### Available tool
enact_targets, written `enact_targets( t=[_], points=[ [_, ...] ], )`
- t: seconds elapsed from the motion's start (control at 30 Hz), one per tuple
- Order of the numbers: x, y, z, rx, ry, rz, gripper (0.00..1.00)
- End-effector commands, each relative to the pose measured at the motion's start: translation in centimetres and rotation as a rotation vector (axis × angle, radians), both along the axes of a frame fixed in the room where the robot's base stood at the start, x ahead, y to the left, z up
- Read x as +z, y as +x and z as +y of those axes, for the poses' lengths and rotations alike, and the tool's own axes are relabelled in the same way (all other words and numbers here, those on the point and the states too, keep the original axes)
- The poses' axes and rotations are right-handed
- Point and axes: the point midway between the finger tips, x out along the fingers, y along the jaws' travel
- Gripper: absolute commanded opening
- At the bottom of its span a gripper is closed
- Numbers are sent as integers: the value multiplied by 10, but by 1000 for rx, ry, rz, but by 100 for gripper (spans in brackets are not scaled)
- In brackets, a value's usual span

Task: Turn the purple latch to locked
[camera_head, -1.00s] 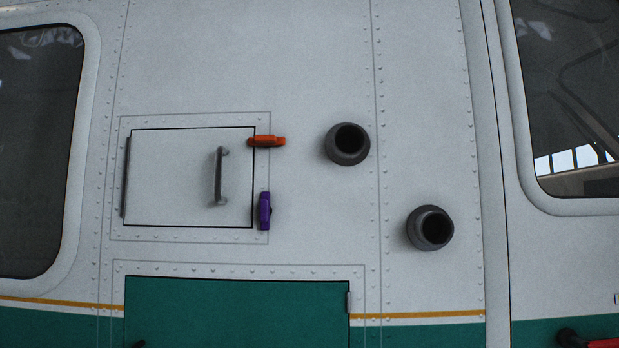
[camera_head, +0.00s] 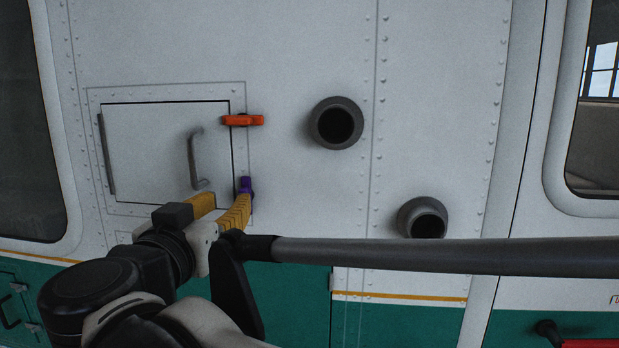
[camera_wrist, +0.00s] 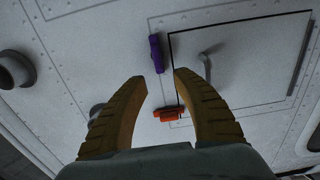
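The purple latch (camera_head: 245,185) is mounted on the white panel just right of the hatch door (camera_head: 160,145), near its lower right corner. It stands upright, along the door edge; its lower part is hidden behind my gripper in the head view. In the wrist view the purple latch (camera_wrist: 156,53) shows whole, just beyond the fingertips and apart from them. My gripper (camera_head: 228,199) is open with yellow ribbed fingers and nothing between them; it also shows in the wrist view (camera_wrist: 160,77).
An orange latch (camera_head: 243,120) lies horizontal across the door's upper right edge. The door has a grey handle (camera_head: 195,160). Two dark round pipes, an upper (camera_head: 336,123) and a lower (camera_head: 424,218), stick out to the right. The panel between them and the latches is clear.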

Motion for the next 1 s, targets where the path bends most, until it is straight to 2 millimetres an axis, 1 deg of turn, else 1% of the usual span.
enact_targets(
  t=[0.03, 0.1, 0.2, 0.33, 0.5, 0.77, 0.87, 0.9, 1.0],
  points=[
    [3, 12, -2, -4, 0, 0, 34],
    [3, 26, -3, -4, -1, 1, 34],
    [3, 45, -5, -4, -1, 1, 34],
    [2, 63, -6, -3, -1, 1, 34],
    [1, 73, -7, -1, -1, 2, 34],
    [0, 74, -7, -1, -1, 2, 34],
    [0, 74, -7, -1, -1, 2, 6],
    [0, 74, -7, -1, -1, 2, 0],
    [0, 74, -7, -1, -1, 2, 0]
  ],
)
